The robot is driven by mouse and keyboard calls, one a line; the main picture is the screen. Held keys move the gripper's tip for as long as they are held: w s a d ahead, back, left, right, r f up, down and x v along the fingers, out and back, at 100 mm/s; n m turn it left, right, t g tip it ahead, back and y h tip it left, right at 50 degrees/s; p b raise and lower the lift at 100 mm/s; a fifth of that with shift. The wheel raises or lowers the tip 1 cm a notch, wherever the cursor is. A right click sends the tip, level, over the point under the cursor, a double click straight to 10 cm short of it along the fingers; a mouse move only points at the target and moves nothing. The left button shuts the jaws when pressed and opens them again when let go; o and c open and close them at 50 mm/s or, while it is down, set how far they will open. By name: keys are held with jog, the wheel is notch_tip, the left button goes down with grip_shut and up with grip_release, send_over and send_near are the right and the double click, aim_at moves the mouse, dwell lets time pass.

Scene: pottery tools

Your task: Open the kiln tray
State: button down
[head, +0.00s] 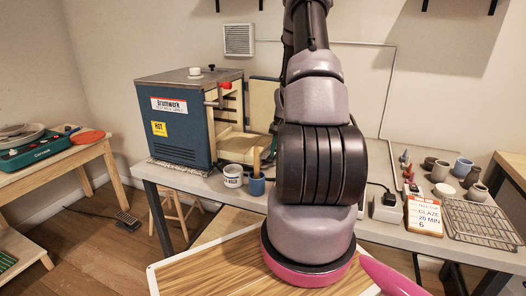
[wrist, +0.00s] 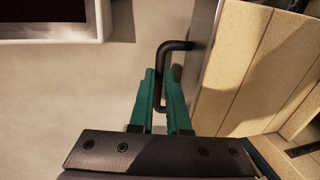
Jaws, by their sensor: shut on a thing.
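The blue kiln (head: 182,125) stands on the table at the left in the head view. Its front is open and shows cream brick and a pale ledge (head: 238,142) inside. My gripper (wrist: 160,88) has teal fingers and is shut on a black bent handle (wrist: 176,46) in the wrist view. I cannot tell from this view whether that panel is part of the tray or the door. In the head view my arm hides the gripper and the handle.
A white mug (head: 233,176) and a blue tool cup (head: 257,187) stand in front of the kiln. A glaze card (head: 424,220), a wire rack (head: 485,222) and several small pots are at the right. A wood-topped board (head: 215,265) is nearest me.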

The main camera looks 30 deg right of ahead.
jog(key=shift+s+d, duration=0.35)
jog(key=shift+s, duration=0.15)
jog(key=c, duration=0.9)
grip_release()
jog(key=r, duration=0.3)
jog(key=s+d+r, duration=0.1)
jog(key=r, duration=0.6)
jog(key=shift+s+d+r, duration=0.15)
jog(key=shift+s+r, duration=0.1)
jog(key=shift+r, duration=0.05)
